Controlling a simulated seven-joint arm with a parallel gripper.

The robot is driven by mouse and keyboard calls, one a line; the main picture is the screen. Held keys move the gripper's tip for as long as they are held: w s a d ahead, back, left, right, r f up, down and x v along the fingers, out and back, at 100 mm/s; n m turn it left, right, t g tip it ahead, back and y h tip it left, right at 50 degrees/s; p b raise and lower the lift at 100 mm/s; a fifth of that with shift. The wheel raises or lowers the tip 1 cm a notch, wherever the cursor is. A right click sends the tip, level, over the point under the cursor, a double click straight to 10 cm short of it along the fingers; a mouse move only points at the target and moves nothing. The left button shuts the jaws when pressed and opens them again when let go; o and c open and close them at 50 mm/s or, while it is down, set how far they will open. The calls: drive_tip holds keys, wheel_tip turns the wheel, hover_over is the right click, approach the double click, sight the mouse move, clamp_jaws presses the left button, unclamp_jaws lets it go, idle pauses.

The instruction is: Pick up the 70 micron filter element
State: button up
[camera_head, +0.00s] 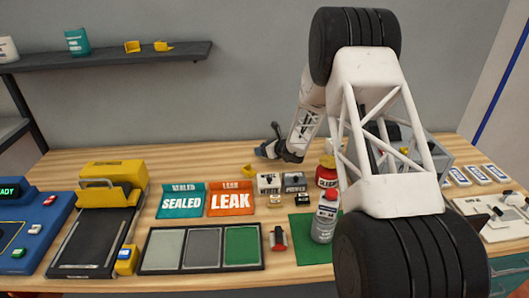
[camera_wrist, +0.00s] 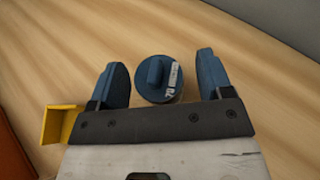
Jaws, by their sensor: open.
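The 70 micron filter element (camera_wrist: 152,88) is a dark blue round piece with a raised bar on top and a white label reading 70. In the wrist view it lies on the bare wood between the two blue fingers of my gripper (camera_wrist: 160,62). The fingers are open, with a gap visible on each side of the element. In the head view my gripper (camera_head: 270,148) is low over the back of the table; I cannot make out the element there.
A yellow bin (camera_wrist: 58,125) sits just left of the gripper in the wrist view. In the head view, SEALED (camera_head: 181,202) and LEAK (camera_head: 231,199) mats, two small boxes (camera_head: 268,184), a red jar (camera_head: 326,174) and a grey bottle (camera_head: 323,222) stand nearer the front.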

drive_tip(key=c, duration=1)
drive_tip(key=shift+r, duration=5)
